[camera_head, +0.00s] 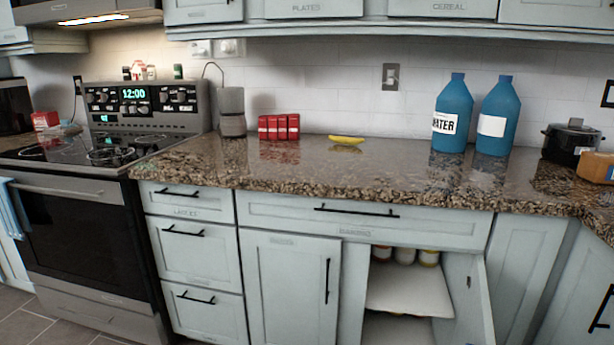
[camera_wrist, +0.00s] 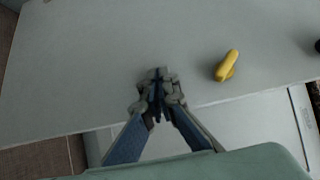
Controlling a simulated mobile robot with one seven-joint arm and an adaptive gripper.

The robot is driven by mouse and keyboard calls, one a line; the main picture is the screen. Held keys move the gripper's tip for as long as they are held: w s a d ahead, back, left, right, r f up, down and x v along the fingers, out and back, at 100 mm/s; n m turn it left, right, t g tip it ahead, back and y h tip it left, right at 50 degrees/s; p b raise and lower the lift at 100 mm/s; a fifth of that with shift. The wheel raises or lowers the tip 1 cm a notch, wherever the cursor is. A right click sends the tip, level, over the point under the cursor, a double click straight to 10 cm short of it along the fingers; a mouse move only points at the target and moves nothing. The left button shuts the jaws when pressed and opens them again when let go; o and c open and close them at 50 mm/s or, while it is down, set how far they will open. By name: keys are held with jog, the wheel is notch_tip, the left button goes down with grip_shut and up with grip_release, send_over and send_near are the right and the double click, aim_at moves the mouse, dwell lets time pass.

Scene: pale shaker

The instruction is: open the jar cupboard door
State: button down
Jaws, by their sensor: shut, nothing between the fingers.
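The jar cupboard door (camera_head: 470,300) stands swung open on the right side of its opening in the head view, under the counter. Several jars (camera_head: 404,256) with pale and yellow parts stand on the upper shelf (camera_head: 410,296) inside. My gripper (camera_wrist: 158,75) shows only in the wrist view. Its fingers are together and empty, in front of or over a broad pale panel (camera_wrist: 90,60). I cannot tell whether they touch it. A small yellow object (camera_wrist: 227,65) shows to the right of the fingers; I cannot tell what it is.
A closed cupboard door (camera_head: 285,285) with a black handle is left of the opening. The stove (camera_head: 95,235) stands at far left.

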jog(key=w+a+b, duration=0.3)
jog(key=a, duration=0.3)
jog(key=shift+w, duration=0.4)
